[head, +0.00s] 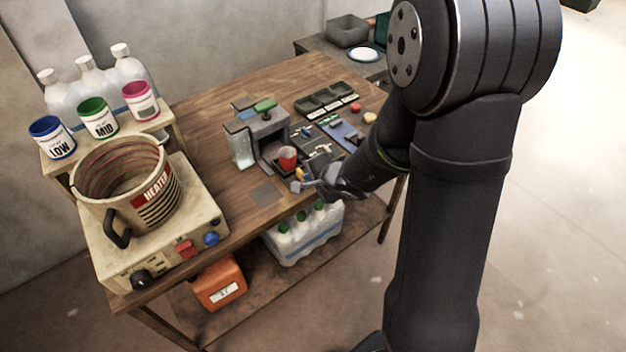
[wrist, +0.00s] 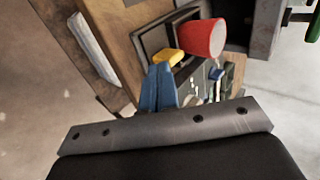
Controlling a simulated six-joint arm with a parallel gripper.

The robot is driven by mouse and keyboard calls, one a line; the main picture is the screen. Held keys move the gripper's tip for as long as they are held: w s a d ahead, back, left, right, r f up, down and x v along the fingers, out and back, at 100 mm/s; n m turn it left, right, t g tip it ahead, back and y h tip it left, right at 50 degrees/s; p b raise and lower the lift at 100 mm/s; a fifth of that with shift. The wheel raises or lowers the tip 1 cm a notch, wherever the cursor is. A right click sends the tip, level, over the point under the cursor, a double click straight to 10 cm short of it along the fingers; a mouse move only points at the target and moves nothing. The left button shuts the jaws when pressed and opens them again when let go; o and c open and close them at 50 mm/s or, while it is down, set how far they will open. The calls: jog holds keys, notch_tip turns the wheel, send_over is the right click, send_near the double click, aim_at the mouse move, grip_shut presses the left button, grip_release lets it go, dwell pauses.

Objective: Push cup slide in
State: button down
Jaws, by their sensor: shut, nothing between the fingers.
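A grey machine (head: 265,128) stands on the wooden table, and a red cup (head: 288,158) sits at its front opening. The cup also shows in the wrist view (wrist: 204,40), on a dark slide (wrist: 152,42) that sticks out of the machine. A yellow knob (head: 300,173) is at the slide's outer end; it also shows in the wrist view (wrist: 168,57). My gripper (head: 298,186) is shut and empty, its blue fingers (wrist: 160,68) right at the knob. I cannot tell whether they touch it. The slide's inner part is hidden.
A heater with a pot (head: 125,185) stands at the left of the table. Small tools lie on a blue mat (head: 342,133) right of the machine, with dark trays (head: 325,98) behind. A flat grey plate (head: 268,193) lies in front; the table's front edge is close.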

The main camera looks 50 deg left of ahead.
aim_at(293, 159)
jog(key=a, duration=0.7)
jog(key=shift+a, duration=0.2)
jog(key=shift+a+r, duration=0.1)
jog(key=shift+a, duration=0.3)
jog(key=d, duration=0.4)
jog(key=shift+d, duration=0.4)
jog(key=v, duration=0.9)
jog(key=shift+d+r, duration=0.2)
jog(key=shift+r, duration=0.1)
jog(key=shift+f, duration=0.1)
